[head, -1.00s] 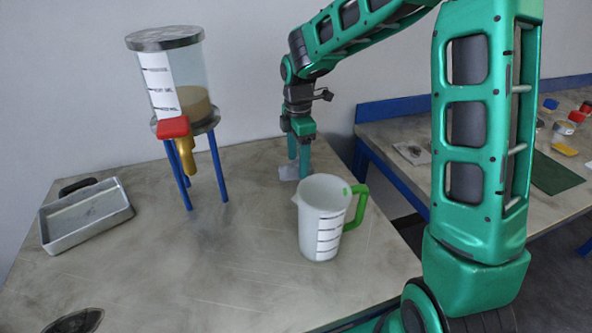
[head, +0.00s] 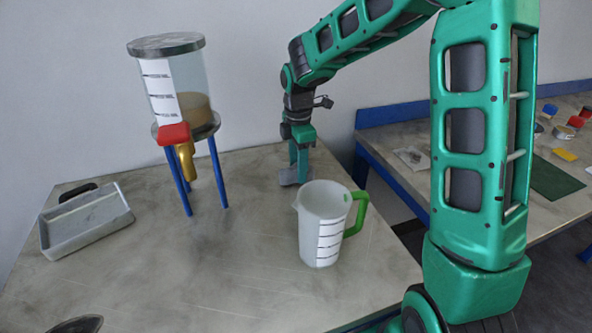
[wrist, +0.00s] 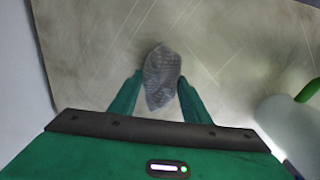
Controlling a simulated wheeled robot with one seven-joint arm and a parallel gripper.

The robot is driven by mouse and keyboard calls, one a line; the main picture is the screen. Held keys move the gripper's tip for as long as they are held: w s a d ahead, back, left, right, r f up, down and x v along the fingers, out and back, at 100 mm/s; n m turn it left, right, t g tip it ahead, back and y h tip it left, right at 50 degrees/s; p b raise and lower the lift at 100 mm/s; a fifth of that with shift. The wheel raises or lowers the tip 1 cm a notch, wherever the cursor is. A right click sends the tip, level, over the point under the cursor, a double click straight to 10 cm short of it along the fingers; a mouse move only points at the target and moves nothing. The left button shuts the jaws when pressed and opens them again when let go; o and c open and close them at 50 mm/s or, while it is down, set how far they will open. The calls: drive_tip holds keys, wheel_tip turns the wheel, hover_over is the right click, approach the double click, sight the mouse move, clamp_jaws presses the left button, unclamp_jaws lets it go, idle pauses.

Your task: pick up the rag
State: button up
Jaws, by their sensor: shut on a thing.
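The rag (head: 288,176) is a small grey cloth on the table behind the white jug, partly hidden in the head view by my gripper and the jug. In the wrist view the crumpled rag (wrist: 161,78) sits between my two fingertips. My gripper (head: 299,178) points straight down with its fingers low over the table. It is shut on the rag, one finger on each side, as the wrist view (wrist: 160,88) shows. I cannot tell whether the rag is clear of the tabletop.
The white jug (head: 320,225) with a green handle stands just in front of my gripper. A tank on blue legs (head: 180,95) with a red-handled tap stands left. A metal tray (head: 85,222) lies far left. The table's (head: 200,270) middle is bare.

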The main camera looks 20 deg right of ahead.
wheel_tip(320, 180, up, 18)
drive_tip(key=shift+f, duration=0.25)
idle(0.3)
drive_tip(key=o, duration=0.4)
drive_tip(key=c, duration=0.3)
drive_tip(key=shift+s, duration=0.1)
